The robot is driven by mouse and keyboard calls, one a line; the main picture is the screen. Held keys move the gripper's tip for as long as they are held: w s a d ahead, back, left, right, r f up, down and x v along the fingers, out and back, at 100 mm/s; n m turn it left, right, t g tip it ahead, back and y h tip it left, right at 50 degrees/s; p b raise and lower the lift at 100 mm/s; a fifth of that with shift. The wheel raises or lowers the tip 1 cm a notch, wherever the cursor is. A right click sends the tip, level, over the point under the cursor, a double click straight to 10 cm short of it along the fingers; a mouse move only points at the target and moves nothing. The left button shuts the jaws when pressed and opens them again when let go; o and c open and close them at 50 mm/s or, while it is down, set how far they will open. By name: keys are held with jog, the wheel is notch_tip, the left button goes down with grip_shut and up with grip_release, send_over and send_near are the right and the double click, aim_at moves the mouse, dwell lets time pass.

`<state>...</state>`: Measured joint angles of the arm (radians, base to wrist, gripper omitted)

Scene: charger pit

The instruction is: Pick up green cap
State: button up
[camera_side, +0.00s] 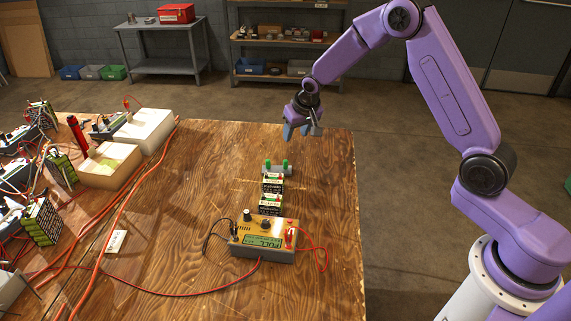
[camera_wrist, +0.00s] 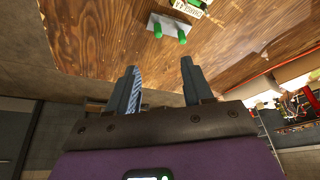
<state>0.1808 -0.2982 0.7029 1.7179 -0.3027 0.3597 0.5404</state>
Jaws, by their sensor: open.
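Two small green caps show in the side view, a left one (camera_side: 268,165) and a right one (camera_side: 285,164), standing on a small grey block (camera_side: 276,171) on the wooden table. The wrist view shows the green caps (camera_wrist: 157,31) at the top, on the grey holder (camera_wrist: 168,20). My gripper (camera_side: 302,131) is open and empty, in the air above and beyond the block, near the table's far edge. In the wrist view, its two fingers (camera_wrist: 160,80) are apart with nothing between them.
Battery packs (camera_side: 271,193) and a yellow charger (camera_side: 263,240) with red and black leads stand in front of the block. Electronics, a beige box (camera_side: 110,167) and orange cables crowd the left. The wood around the block is mostly clear.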

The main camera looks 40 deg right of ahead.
aim_at(286, 162)
jog(key=x, duration=1.7)
jog(key=shift+w+d+f, duration=0.1)
jog(key=shift+d+f, duration=0.2)
jog(key=shift+c, duration=0.4)
jog(key=c, duration=0.7)
